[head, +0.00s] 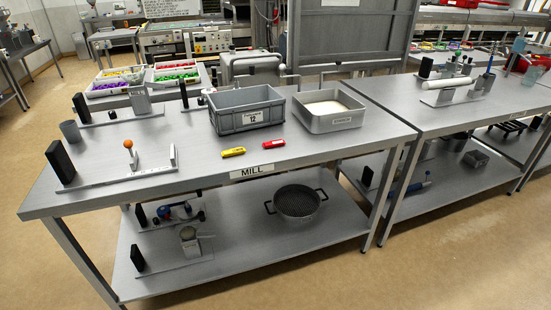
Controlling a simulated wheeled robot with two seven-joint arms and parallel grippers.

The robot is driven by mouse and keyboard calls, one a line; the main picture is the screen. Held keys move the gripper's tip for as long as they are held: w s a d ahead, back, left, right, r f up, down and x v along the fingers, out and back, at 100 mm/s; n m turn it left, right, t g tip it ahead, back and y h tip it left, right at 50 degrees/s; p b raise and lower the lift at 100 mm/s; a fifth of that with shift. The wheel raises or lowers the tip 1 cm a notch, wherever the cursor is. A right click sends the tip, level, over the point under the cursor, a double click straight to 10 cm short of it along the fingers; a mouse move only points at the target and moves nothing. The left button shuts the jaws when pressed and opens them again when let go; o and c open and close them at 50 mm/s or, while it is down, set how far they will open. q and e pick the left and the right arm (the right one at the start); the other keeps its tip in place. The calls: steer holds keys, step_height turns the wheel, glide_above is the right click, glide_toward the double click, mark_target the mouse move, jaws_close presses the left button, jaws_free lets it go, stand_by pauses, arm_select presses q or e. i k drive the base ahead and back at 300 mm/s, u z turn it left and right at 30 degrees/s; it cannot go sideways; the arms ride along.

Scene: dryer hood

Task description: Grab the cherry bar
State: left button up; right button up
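A small red bar (273,144), cherry in colour, lies flat near the front edge of the grey metal table marked MILL (205,150). It has a small pale mark on top. A yellow bar (233,152) of similar shape lies just to its left, apart from it. Neither of my grippers is in the head view, and nothing touches the red bar.
A grey crate (232,121) labelled 12 and a metal tray (316,122) with pale contents stand behind the bars. A stand with an orange ball (128,144) is at left. A second table (400,100) adjoins at right. The front table strip is mostly clear.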

mark_target(277, 143)
steer(key=u, duration=0.55)
steer(key=i, duration=0.7)
steer(key=u, duration=0.25)
